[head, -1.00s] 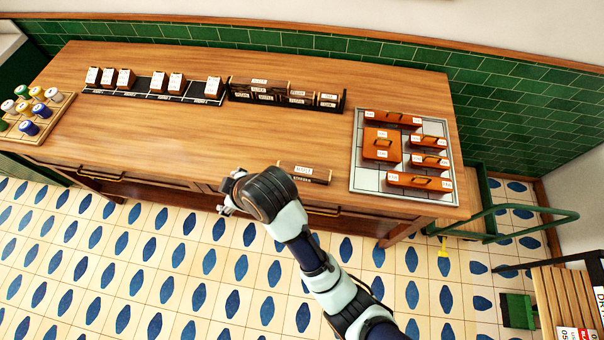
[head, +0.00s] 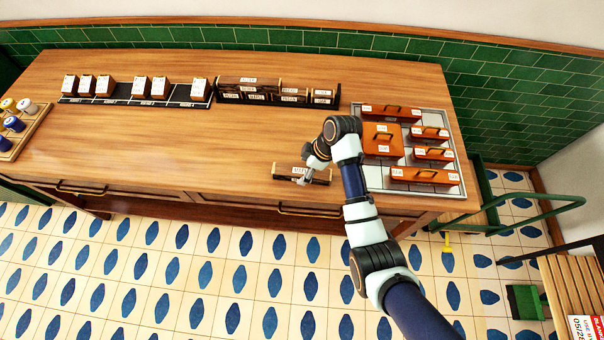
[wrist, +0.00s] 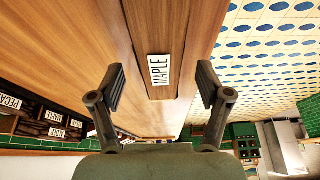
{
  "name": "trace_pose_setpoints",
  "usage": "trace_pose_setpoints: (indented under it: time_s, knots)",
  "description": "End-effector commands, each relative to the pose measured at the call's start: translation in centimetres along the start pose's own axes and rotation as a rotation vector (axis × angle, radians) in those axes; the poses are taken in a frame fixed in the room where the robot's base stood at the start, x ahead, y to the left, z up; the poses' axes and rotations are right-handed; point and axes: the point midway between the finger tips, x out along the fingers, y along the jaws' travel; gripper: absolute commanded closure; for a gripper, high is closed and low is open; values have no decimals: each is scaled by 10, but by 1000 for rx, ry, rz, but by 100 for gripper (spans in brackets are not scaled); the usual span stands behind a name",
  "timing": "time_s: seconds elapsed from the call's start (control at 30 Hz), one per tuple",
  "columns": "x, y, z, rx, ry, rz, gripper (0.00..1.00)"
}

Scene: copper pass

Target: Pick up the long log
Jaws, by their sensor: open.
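The long log (head: 288,172) lies near the front edge of the wooden counter, left of the tray of orange pieces in the head view. In the wrist view the log (wrist: 161,35) runs between my fingers and bears a white label reading MAPLE. My gripper (head: 304,181) is over the log in the head view, partly covering it. In the wrist view my gripper (wrist: 160,87) is open, with one finger on each side of the log. Whether the fingers touch it or how far above it they are, I cannot tell.
A dark rack of labelled logs (head: 275,92) stands at the back. Labelled blocks on a black strip (head: 125,100) are left of it. A tray of orange handled pieces (head: 455,190) lies to the right. The counter's (head: 180,145) middle is clear.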

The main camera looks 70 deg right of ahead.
Motion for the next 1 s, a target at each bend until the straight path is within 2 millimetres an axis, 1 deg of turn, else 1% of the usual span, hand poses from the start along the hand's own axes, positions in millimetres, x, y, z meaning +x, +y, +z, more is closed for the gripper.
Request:
trace_pose_setpoints:
  time_s: [0.03,0.13,0.37,0.4,0.47,0.8,0.83,1.0]
  knots:
    - [11,0,1,0,-1,-3,23]
    - [22,0,1,0,-1,-1,23]
    - [24,0,0,-1,0,1,23]
    - [24,0,0,0,0,1,26]
    - [24,0,0,0,0,1,36]
    - [24,0,0,0,0,1,93]
    - [24,0,0,0,0,1,97]
    - [24,0,0,-1,1,2,97]
